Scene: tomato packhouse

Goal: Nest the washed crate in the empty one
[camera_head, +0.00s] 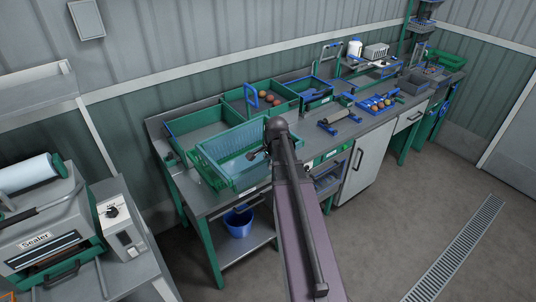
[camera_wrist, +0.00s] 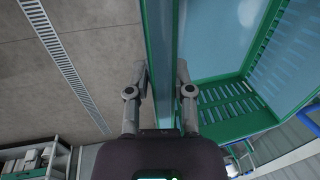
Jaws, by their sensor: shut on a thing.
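The washed crate (camera_head: 225,148), light blue with green parts, is at the left part of the bench. My gripper (camera_wrist: 161,92) is shut on its upright wall (camera_wrist: 160,40), one finger on each side. In the head view my gripper (camera_head: 259,156) is at the crate's right side, partly hidden by my arm. A green crate (camera_head: 178,148) with a bare grey inside lies behind and left of it, partly covered. I cannot tell whether the two crates touch.
A green crate with tomatoes (camera_head: 287,85) stands just behind. Farther right on the bench are a roller (camera_head: 337,116) and a blue tray of produce (camera_head: 377,106). A blue bucket (camera_head: 239,224) sits on the lower shelf. A sealer (camera_head: 45,240) stands at left. The floor at right is clear.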

